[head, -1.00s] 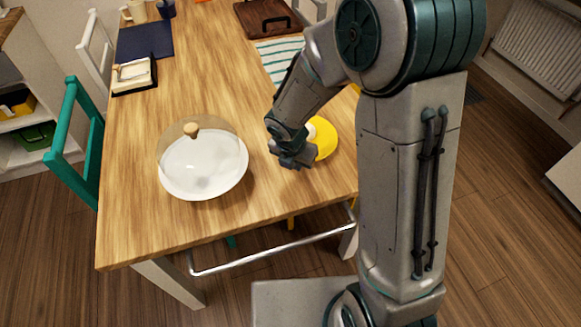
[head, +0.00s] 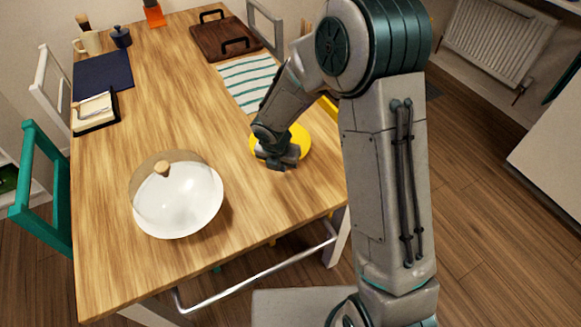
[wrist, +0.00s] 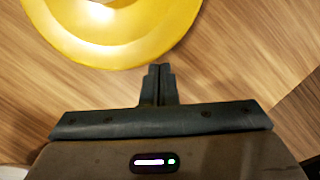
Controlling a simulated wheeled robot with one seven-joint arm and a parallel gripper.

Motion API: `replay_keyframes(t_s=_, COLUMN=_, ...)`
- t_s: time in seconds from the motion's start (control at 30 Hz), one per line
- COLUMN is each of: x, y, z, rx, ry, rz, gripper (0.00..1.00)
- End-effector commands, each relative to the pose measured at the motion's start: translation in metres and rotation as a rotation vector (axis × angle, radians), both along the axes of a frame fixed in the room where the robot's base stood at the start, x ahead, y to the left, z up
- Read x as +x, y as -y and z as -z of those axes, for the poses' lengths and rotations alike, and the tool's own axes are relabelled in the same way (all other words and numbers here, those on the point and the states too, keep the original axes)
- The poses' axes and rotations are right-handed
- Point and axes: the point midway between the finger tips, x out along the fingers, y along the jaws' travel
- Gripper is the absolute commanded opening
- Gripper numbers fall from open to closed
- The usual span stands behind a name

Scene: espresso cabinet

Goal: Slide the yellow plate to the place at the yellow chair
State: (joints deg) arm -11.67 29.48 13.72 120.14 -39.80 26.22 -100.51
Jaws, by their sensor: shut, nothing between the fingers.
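The yellow plate (head: 302,148) lies flat on the wooden table near its right side, partly hidden behind my arm. In the wrist view the plate (wrist: 130,45) fills the upper left, with a bright patch at its middle. My gripper (head: 279,164) is low at the plate's near edge. In the wrist view my gripper (wrist: 158,72) has its fingers shut together and empty, pointing at the plate's rim with a small gap showing. A yellow chair (head: 328,106) is at the table's right side, mostly hidden by my arm.
A glass-domed white dish (head: 180,205) stands left of the gripper. A striped cloth (head: 245,82) and a brown tray (head: 215,48) lie beyond the plate. A teal chair (head: 42,190) is at the left side. The table's middle is bare.

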Motion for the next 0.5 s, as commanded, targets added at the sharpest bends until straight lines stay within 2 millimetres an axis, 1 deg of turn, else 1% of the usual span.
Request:
replay_keyframes(t_s=0.03, x=0.007, y=0.000, z=-0.004, rx=0.001, ry=-0.002, rz=-0.003, gripper=0.00)
replay_keyframes(t_s=0.17, x=0.026, y=0.006, z=-0.005, rx=0.000, ry=-0.001, rz=-0.007, gripper=0.00)
replay_keyframes(t_s=0.4, x=0.067, y=0.025, z=-0.004, rx=0.001, ry=-0.001, rz=0.001, gripper=0.00)
replay_keyframes(t_s=0.5, x=0.079, y=0.030, z=-0.003, rx=0.000, ry=-0.001, rz=0.000, gripper=0.00)
